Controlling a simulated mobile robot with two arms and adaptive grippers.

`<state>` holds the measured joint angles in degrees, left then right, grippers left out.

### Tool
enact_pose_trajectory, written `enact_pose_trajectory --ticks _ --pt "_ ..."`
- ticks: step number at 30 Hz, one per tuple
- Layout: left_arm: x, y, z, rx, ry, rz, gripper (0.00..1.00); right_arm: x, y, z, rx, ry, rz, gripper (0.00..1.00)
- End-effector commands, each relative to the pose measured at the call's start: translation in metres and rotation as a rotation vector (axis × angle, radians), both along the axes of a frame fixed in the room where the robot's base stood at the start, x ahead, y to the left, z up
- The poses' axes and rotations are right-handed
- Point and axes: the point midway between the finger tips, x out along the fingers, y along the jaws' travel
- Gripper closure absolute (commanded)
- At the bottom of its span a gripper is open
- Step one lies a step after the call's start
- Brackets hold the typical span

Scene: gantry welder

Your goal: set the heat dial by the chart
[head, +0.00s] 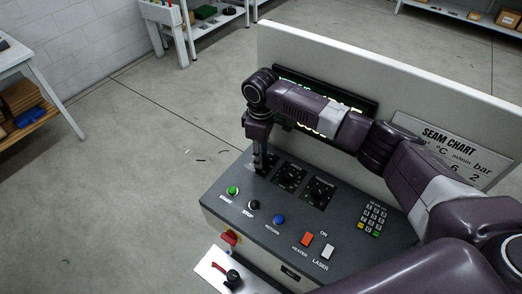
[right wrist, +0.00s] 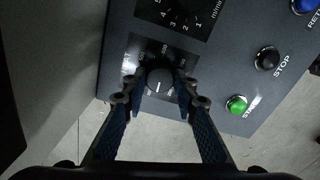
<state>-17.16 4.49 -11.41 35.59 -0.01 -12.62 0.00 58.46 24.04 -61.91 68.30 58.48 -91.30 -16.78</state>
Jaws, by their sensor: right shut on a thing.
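My right gripper (head: 259,165) reaches down onto the leftmost dial of the grey control panel. In the right wrist view its two fingers (right wrist: 160,88) are shut on the round black heat dial (right wrist: 159,78), one on each side. The dial's white pointer mark points toward the bottom of that picture; the scale numbers around it are too small and dark to read surely. The seam chart (head: 476,163) is on the upright panel at right, showing °C, m/min and bar. My arm covers part of it, including the °C value; "6" and "2" show. My left gripper is out of view.
Two more dials (head: 290,175) (head: 320,190) sit right of the heat dial. Start (head: 232,190), stop (head: 253,206) and return (head: 279,219) buttons, heater (head: 307,239) and laser (head: 327,251) switches and a keypad (head: 374,217) lie nearby. A dark screen (head: 365,103) is behind my arm.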

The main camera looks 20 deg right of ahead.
Motion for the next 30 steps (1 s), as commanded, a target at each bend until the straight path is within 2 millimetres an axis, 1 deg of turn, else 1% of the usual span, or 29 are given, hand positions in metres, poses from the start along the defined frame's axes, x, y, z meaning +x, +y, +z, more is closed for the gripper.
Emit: enact_pose_trajectory --ticks 1,3,10,17,30 --pt "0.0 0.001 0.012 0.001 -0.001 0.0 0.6 0.0 0.001 0.006 0.003 0.001 -0.042 0.97" --pt "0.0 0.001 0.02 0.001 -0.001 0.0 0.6 -0.001 0.001 0.006 0.003 0.003 -0.108 0.97" --pt "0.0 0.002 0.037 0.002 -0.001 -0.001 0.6 0.0 0.001 0.004 0.002 0.002 -0.327 0.97" --pt "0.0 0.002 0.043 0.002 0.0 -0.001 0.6 0.0 0.001 0.001 0.003 0.001 -0.546 0.97" --pt "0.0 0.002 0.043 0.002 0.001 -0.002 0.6 0.001 0.0 0.001 0.003 -0.001 -0.964 0.97"
